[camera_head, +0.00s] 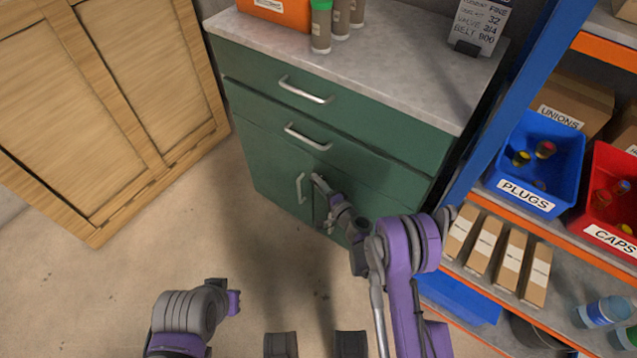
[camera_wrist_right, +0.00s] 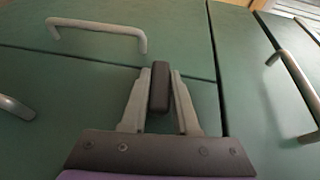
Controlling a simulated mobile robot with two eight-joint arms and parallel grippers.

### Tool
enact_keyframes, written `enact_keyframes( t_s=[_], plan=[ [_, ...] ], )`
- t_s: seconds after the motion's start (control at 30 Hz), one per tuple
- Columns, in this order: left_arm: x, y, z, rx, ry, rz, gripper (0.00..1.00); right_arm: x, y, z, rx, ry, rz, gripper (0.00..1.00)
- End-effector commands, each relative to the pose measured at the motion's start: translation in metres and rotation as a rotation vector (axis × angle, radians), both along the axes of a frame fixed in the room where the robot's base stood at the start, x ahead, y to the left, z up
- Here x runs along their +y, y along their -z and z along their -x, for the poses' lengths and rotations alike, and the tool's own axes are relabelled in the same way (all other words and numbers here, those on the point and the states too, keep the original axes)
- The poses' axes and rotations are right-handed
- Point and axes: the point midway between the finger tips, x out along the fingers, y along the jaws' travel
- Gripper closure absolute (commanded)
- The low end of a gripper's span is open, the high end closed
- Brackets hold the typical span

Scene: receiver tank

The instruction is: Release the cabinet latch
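The green cabinet (camera_head: 270,149) has two drawers on top and doors below, all closed. The dark latch (camera_wrist_right: 160,88) is a small upright block on the green front in the right wrist view. My right gripper (camera_head: 317,181) is at the lower front of the cabinet, just right of a vertical door handle (camera_head: 300,188). In the wrist view the right gripper's fingers (camera_wrist_right: 160,80) are on both sides of the latch, close against it. The gripper hides the latch in the head view. My left arm is low at the left; its fingers do not show.
Drawer handles (camera_head: 306,90) stick out above the right gripper; another handle (camera_wrist_right: 97,30) shows in the wrist view. A blue shelf rack (camera_head: 519,104) with bins and boxes stands close on the right. The floor (camera_head: 165,248) between is clear.

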Motion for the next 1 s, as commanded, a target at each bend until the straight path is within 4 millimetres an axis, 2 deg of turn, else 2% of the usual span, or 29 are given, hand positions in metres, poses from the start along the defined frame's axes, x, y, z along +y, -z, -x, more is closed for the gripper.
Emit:
enact_keyframes(
  t_s=[0.03, 0.13, 1.0],
  plan=[
    [0.0000, 0.0000, 0.0000, 0.000, 0.000, 0.000, 1.00, -0.0001, 0.0000, 0.0001, 0.000, 0.000, 0.000, 0.82],
    [0.0000, 0.0000, 0.0000, 0.000, 0.000, 0.000, 1.00, -0.0002, 0.0000, 0.0001, 0.000, 0.000, 0.000, 1.00],
    [0.0000, 0.0059, -0.0009, 0.002, 0.000, 0.000, 1.00, -0.0003, -0.0001, 0.0001, -0.087, 0.000, -0.120, 1.00]
  ],
)
